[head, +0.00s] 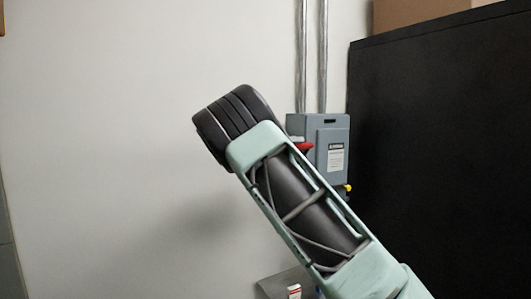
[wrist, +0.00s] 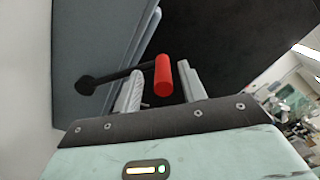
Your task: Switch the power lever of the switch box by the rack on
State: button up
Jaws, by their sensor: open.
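The grey switch box (head: 331,155) hangs on the wall beside the black rack (head: 440,110), with a white label on its front. Its red lever handle (head: 304,146) shows at the box's left side, partly hidden by my arm. In the wrist view the red handle (wrist: 162,78) sits on a black lever arm that runs left to a round pivot on the grey box side (wrist: 95,40). My gripper (wrist: 160,76) is open, with one pale finger on each side of the red handle. I cannot tell whether either finger touches it. The head view hides my fingers.
Two metal conduits (head: 323,60) rise from the box. A cardboard box (head: 420,12) lies on top of the rack. A small red and white object (head: 294,291) shows low by my arm. The pale wall (head: 110,120) at left is bare.

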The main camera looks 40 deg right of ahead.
jog(key=b+v, duration=0.5)
jog(key=v, duration=1)
jog(key=shift+f, duration=0.1)
